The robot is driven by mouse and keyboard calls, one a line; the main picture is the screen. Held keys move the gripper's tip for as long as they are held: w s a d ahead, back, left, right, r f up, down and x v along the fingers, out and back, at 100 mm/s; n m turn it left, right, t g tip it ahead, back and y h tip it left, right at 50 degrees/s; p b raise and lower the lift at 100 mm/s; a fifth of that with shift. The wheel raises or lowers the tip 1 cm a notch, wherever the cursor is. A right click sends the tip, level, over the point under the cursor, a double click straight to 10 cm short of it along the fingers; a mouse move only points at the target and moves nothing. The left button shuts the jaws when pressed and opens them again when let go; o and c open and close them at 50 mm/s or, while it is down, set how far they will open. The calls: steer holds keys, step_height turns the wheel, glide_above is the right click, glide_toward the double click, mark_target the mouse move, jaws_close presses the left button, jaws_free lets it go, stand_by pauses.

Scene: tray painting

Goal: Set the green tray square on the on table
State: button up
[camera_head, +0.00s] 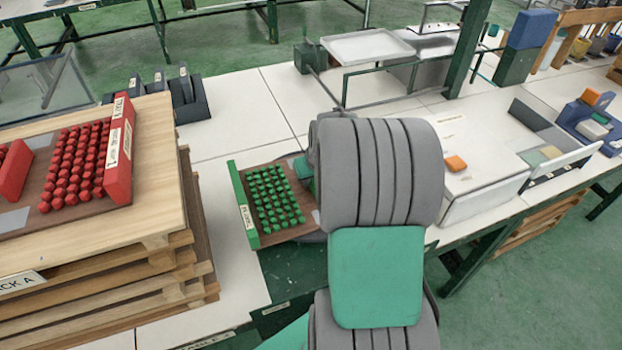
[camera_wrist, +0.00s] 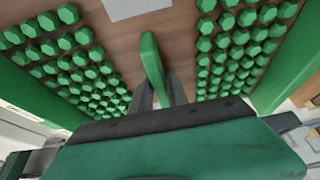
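The green tray (camera_head: 243,205) shows in the camera_head view near the table's front edge, left of my arm. It has green end walls, a brown wooden floor and rows of green hexagonal pieces. My arm hides its right part. In the wrist view, the tray floor (camera_wrist: 125,35) fills the upper picture, with green pieces on both sides and a green upright handle in the middle. My gripper's (camera_wrist: 161,93) grey fingers stand on either side of this handle and appear to touch it. The white table (camera_head: 225,265) lies under the tray; whether any gap is between them cannot be told.
A wooden pallet stack (camera_head: 165,200) bearing a tray of red pieces (camera_head: 120,150) stands close at the left. A dark block holder (camera_head: 187,98) is behind it. A white box (camera_head: 480,175) with an orange piece is to the right. Bare table lies behind the green tray.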

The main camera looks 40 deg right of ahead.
steer(key=o, duration=0.3)
steer(key=shift+r, duration=0.1)
steer(key=shift+r, duration=0.3)
steer(key=v, duration=1.1)
steer(key=s+a+n, duration=0.1)
steer(key=s+a, duration=0.3)
steer(key=a, duration=0.7)
steer(key=s+a+n+g+y, duration=0.1)
steer(key=s+a, duration=0.3)
steer(key=a, duration=0.7)
steer(key=shift+n+b, duration=0.3)
steer(key=shift+n, duration=0.3)
